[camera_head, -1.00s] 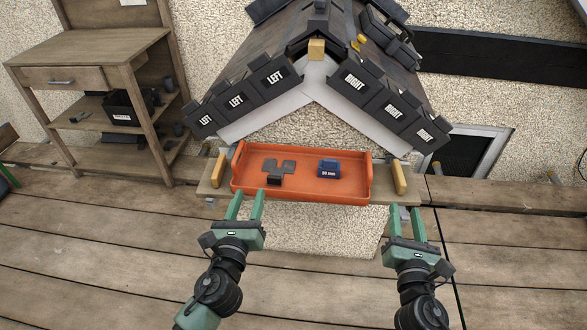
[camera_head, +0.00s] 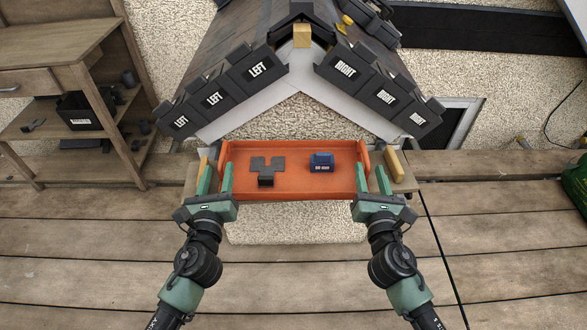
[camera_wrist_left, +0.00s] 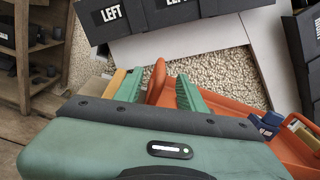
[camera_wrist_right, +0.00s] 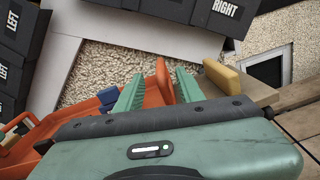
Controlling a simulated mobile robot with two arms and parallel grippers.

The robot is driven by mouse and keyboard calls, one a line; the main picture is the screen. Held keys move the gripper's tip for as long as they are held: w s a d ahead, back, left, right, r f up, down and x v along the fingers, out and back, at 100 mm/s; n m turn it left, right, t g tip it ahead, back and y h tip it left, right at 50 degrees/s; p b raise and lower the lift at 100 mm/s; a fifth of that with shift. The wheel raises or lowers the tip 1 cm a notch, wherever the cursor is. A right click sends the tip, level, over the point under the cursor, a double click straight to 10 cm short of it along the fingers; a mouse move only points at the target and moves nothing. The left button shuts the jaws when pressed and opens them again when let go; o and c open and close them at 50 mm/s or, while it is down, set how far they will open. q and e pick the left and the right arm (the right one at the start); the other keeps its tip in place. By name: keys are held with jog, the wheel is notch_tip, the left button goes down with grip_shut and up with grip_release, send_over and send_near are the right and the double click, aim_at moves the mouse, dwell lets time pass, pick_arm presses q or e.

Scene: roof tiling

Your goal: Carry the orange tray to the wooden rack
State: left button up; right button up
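The orange tray (camera_head: 290,187) sits level on a wooden ledge below the small roof. It holds a dark grey bracket-like piece (camera_head: 266,168) and a blue block (camera_head: 321,161). My left gripper (camera_head: 216,178) is at the tray's left end, open, with the end wall (camera_wrist_left: 156,82) between its fingers and gaps beside it. My right gripper (camera_head: 373,179) is at the right end, open, with that end wall (camera_wrist_right: 163,82) between its fingers. The wooden rack (camera_head: 50,48) stands at the far left, with a drawer and lower shelves.
Roof tiles marked LEFT (camera_head: 215,99) and RIGHT (camera_head: 384,96) overhang just behind the tray. Yellowish wooden blocks (camera_head: 394,164) stand at the ledge ends. A black bin (camera_head: 78,112) is on a rack shelf. The plank floor (camera_head: 90,235) in front is clear.

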aim_at(367, 167)
pick_arm(q)
jog(key=w, duration=0.5)
pick_arm(e)
jog(key=w, duration=0.5)
pick_arm(q)
jog(key=shift+s, duration=0.1)
pick_arm(e)
jog(key=shift+s, duration=0.1)
pick_arm(q)
grip_shut()
pick_arm(e)
grip_shut()
pick_arm(q)
jog(key=shift+d, duration=0.1)
pick_arm(e)
jog(key=shift+a, duration=0.15)
